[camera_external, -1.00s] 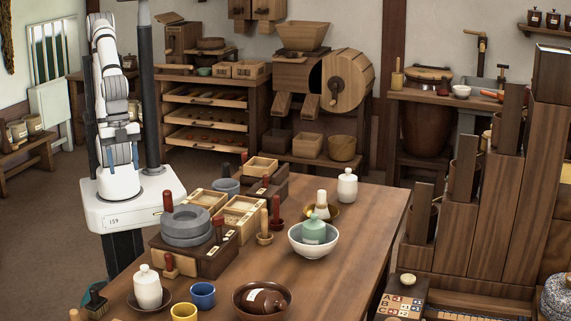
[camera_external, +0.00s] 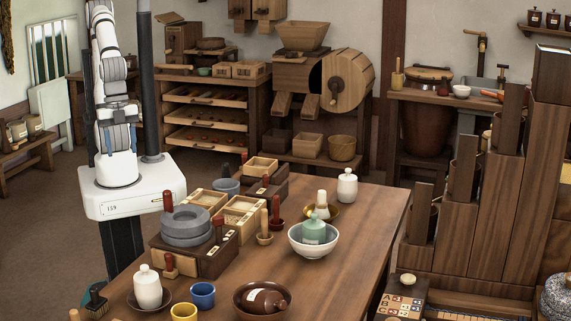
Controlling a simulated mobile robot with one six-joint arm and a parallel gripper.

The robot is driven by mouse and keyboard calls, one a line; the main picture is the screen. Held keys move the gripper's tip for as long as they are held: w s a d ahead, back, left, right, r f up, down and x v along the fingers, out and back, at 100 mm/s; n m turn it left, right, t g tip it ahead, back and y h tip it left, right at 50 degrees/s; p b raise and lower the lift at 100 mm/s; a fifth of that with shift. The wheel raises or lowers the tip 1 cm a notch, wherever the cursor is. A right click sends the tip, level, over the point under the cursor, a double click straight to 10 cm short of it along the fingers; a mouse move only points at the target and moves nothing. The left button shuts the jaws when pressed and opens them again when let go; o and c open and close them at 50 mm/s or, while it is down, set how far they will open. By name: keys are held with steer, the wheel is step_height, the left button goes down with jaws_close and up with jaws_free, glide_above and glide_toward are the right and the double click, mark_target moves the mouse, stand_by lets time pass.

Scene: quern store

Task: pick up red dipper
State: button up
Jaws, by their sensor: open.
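A small red dipper (camera_external: 277,224), with an upright handle and a dark red cup, stands on the wooden table (camera_external: 345,246). My arm is folded upright on my white base, beyond the table's left edge and well away from the dipper. My gripper's fingers cannot be made out; they seem hidden by the arm.
A stone quern (camera_external: 187,228) on a wooden box and divided trays (camera_external: 243,209) stand left of the dipper. A brown bowl (camera_external: 262,300) is in front. The table's right side is clear.

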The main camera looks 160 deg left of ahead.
steer(key=shift+c, duration=0.3)
steer(key=shift+c, duration=0.9)
steer(key=w+a, duration=0.7)
steer(key=w, duration=0.1)
steer(key=g+b, duration=0.1)
steer(key=g, duration=0.2)
glide_above(276, 206)
steer(key=f, duration=1.3)
steer(key=shift+s+f, duration=0.25)
steer(key=shift+f, duration=0.05)
steer(key=f, duration=0.7)
steer(key=shift+s+a+f, duration=0.2)
steer(key=shift+f, duration=0.1)
